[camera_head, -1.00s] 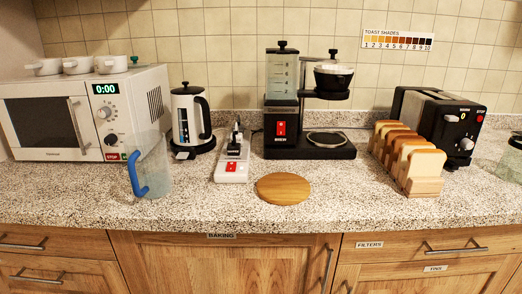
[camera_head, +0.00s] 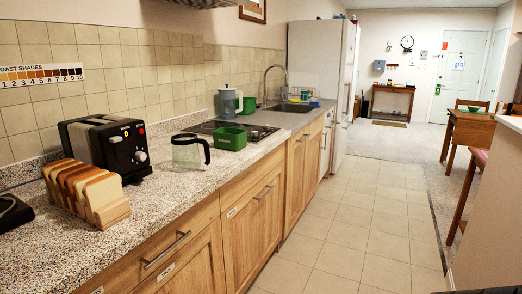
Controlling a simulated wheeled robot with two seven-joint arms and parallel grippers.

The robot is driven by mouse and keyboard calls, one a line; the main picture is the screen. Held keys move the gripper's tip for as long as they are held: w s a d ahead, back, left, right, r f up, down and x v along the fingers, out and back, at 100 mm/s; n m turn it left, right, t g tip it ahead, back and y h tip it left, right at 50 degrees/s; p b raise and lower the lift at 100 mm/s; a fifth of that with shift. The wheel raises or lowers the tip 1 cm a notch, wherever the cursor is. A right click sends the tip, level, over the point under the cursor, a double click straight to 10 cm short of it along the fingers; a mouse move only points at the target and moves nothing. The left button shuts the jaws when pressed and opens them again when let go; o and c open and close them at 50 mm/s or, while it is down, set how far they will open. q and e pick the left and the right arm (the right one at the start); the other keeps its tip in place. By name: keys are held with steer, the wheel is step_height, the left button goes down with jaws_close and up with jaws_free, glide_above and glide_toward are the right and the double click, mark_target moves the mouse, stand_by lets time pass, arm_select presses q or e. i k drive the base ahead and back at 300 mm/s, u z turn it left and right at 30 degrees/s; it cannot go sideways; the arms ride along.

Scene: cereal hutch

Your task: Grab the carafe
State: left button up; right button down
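The carafe (camera_head: 187,153) is a clear glass jug with a black handle on its right side. It stands upright on the speckled counter (camera_head: 160,195), just right of the black toaster and left of a green container. Neither of my grippers shows in the head view.
A black toaster (camera_head: 105,148) and a rack of bread slices (camera_head: 88,190) stand left of the carafe. A green container (camera_head: 230,139) and a dark cooktop (camera_head: 258,132) are just beyond it. A sink (camera_head: 297,107) lies further along. The tiled floor (camera_head: 335,215) beside the cabinets is clear.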

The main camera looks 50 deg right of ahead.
mark_target(185, 152)
steer(key=z, duration=0.05)
steer(key=k, duration=0.25)
steer(key=z, duration=0.85)
steer(key=i, duration=0.45)
steer(key=z, duration=1.5)
steer(key=i, duration=1.85)
steer(key=u, duration=1.65)
